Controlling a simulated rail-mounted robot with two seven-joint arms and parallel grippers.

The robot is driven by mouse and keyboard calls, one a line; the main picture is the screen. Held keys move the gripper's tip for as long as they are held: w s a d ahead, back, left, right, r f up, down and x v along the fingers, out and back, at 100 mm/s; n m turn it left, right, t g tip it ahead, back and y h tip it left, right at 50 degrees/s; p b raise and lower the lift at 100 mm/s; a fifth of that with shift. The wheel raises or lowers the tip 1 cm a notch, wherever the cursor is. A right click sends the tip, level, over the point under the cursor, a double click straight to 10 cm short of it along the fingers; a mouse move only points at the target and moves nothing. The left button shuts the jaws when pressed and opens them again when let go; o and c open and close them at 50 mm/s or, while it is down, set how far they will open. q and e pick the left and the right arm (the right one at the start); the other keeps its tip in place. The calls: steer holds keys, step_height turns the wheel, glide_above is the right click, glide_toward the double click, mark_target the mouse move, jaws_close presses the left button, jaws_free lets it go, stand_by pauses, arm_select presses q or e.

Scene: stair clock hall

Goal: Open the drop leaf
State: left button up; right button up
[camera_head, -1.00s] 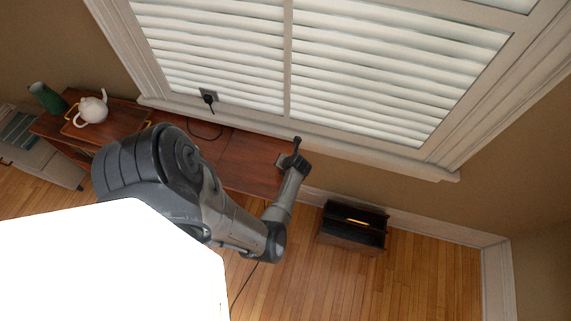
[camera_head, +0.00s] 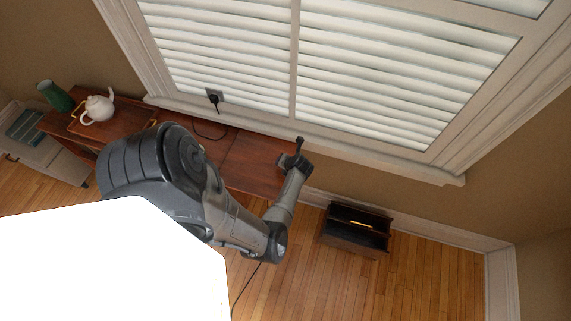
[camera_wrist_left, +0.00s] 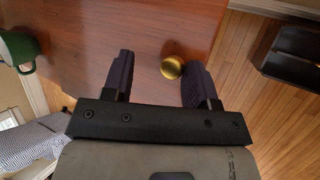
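The reddish-brown wooden top (camera_head: 252,161) runs along the wall below the window; a seam divides it, and its right-hand panel is probably the drop leaf. My left gripper (camera_head: 296,146) is at the right end of this panel. In the left wrist view, the wooden panel (camera_wrist_left: 150,30) fills the middle, with a round brass knob (camera_wrist_left: 172,67) on it. The left gripper (camera_wrist_left: 158,82) is open, its two dark fingers apart on either side of the knob's line. The knob appears closer to the right finger; contact cannot be told. My right gripper is not in view.
A white teapot (camera_head: 97,107) sits on a tray at the left, beside a green vase (camera_head: 55,95). A green mug (camera_wrist_left: 17,48) shows in the wrist view. A dark wooden rack (camera_head: 356,229) stands on the floor at right. A plug and cord (camera_head: 214,100) hang below the window.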

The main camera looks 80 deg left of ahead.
arm_select(q)
steer(key=p+v, duration=0.6)
steer(key=v, duration=0.1)
steer(key=shift+d+r, duration=0.2)
stand_by(0.6)
